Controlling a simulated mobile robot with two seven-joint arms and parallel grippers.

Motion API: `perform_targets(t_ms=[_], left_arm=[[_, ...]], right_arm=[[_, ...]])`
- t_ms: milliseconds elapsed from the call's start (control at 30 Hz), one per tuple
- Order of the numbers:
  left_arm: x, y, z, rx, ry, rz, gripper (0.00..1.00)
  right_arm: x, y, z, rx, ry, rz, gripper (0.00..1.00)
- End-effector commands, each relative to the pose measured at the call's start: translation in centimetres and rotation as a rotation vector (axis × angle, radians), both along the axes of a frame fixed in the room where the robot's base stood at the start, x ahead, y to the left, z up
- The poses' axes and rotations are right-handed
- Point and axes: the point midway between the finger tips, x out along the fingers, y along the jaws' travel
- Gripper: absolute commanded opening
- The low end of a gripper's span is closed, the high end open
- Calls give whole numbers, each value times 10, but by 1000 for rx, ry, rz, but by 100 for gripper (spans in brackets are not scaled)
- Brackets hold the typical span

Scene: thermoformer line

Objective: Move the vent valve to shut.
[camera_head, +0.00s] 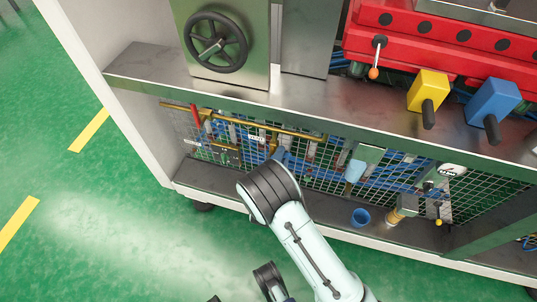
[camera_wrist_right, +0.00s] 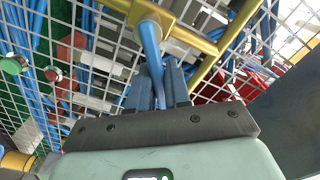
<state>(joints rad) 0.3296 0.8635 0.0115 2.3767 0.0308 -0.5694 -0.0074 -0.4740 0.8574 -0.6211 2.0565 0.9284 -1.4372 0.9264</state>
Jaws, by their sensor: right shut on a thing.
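The vent valve appears to be the blue lever (camera_wrist_right: 150,38) on the yellow pipe (camera_wrist_right: 205,65), in front of the wire mesh. In the right wrist view my right gripper (camera_wrist_right: 156,82) is shut on this lever, with a finger on either side of it. In the head view my right gripper (camera_head: 279,156) reaches the mesh panel under the shelf, and my wrist hides most of the valve there. A small white label (camera_head: 257,138) is on the panel just left of the gripper; I cannot read it surely.
A red lever (camera_head: 196,114) stands on the yellow pipe to the left. A blue cup (camera_head: 360,216) stands on the lower ledge to the right. The metal shelf (camera_head: 300,100) overhangs the panel, with a black handwheel (camera_head: 215,42) above. The green floor at left is clear.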

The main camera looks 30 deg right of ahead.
Motion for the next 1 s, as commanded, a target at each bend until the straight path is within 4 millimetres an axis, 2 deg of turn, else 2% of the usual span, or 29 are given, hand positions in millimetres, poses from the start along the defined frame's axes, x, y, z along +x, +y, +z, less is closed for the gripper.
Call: perform_targets(t_ms=[167, 433, 800, 1000], left_arm=[[0, 0, -1, 0, 0, 0, 0], [4, 0, -18, 0, -1, 0, 0], [4, 0, -18, 0, -1, 0, 0], [4, 0, -18, 0, -1, 0, 0]], right_arm=[[0, 1, -3, 11, -5, 2, 0], [-5, -3, -15, 177, -199, 1, 0], [-5, -3, -16, 215, -243, 3, 0], [-7, -5, -27, 354, -405, 1, 0]])
